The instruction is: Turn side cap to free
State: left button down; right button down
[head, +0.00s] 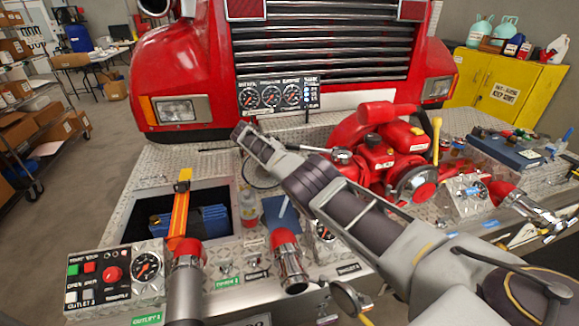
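A red fitting with a chrome, lugged end (535,212) sticks out at the right side of the bumper. A second red and chrome outlet (290,262) faces forward at the middle front, with a round metal cap (345,298) hanging beside it. I cannot tell for sure which of these is the side cap. My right arm comes in from the lower right and crosses the deck. Its gripper (245,136) is above the deck near the gauge panel, away from these fittings. Its finger opening is not clear. My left gripper is not in view.
A red pump (385,150) sits on the diamond-plate deck, partly behind my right arm. An open bin (140,226) with an orange strap is at left. A gauge panel (272,96) stands against the grille. A control box (115,277) is at lower left.

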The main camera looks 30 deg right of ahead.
jog(key=c, duration=1.3)
grip_release()
jog(key=shift+d, duration=0.1)
jog(key=shift+c, duration=0.2)
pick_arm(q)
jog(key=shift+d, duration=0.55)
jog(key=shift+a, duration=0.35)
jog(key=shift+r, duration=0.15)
